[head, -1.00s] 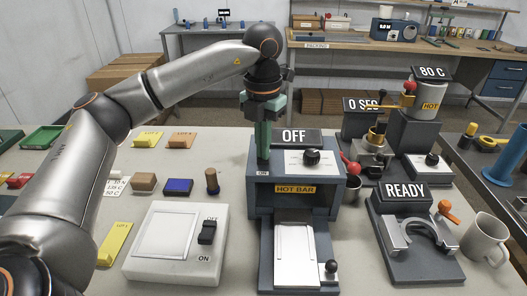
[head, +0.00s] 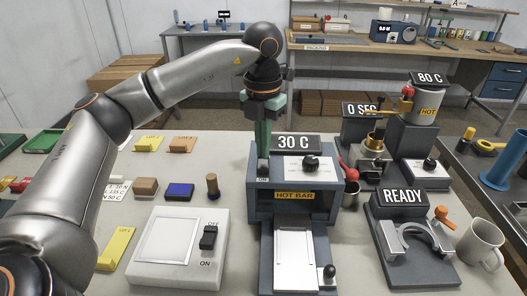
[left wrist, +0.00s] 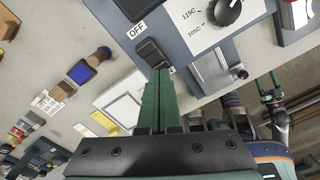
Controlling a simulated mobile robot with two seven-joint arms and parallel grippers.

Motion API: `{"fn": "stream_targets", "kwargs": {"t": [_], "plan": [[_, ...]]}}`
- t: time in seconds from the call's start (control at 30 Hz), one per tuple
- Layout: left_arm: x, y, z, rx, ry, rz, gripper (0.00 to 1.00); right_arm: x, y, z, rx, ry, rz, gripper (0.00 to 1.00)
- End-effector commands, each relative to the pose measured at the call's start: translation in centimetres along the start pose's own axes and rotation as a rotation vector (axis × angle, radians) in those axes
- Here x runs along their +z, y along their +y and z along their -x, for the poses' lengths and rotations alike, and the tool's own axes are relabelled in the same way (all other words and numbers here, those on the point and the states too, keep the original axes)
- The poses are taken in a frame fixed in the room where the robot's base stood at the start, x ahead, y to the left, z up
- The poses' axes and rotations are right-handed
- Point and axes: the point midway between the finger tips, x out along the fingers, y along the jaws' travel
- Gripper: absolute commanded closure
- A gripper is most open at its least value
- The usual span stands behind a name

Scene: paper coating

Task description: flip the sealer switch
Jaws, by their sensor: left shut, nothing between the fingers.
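The sealer (head: 349,196) is a blue-grey box labelled HOT BAR on the table, and its display (head: 294,143) reads 30 C. My left gripper (head: 263,158) is shut and empty, pointing down at the sealer's top left edge. In the left wrist view its green fingertips (left wrist: 160,74) are at the black sealer switch (left wrist: 150,52), beside an OFF label (left wrist: 137,30). I cannot tell whether they touch it. In the head view the fingers mostly hide the switch. What looks like my right gripper (left wrist: 270,95) is small in the left wrist view.
A white panel (head: 145,276) with its own black switch (head: 208,237) stands left of the sealer. A READY stand (head: 420,268) and a mug (head: 482,242) are to the right. Small blocks, a stamp (head: 212,185) and a blue pad (head: 179,190) lie to the left.

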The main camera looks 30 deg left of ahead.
Motion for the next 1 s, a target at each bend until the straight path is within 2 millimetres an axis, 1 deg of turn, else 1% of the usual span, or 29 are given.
{"fn": "stream_targets", "kwargs": {"t": [0.03, 0.17, 0.5, 1.0], "plan": [[0.0, 0.0, 0.8, 0.000, 0.000, 0.000, 1.00, -0.2, 0.1, 0.5, 0.003, -0.005, 0.000, 0.23], [0.0, 0.0, 1.9, -0.001, 0.000, 0.000, 1.00, -0.4, 0.1, 1.0, 0.004, -0.016, -0.001, 0.23], [0.0, 0.0, 4.4, 0.000, 0.001, -0.001, 1.00, -1.9, 0.0, 2.5, 0.004, -0.020, -0.001, 0.23], [0.0, 0.0, 4.4, 0.000, 0.001, -0.001, 1.00, -1.9, -0.1, 2.5, 0.004, -0.020, -0.001, 0.23]]}}
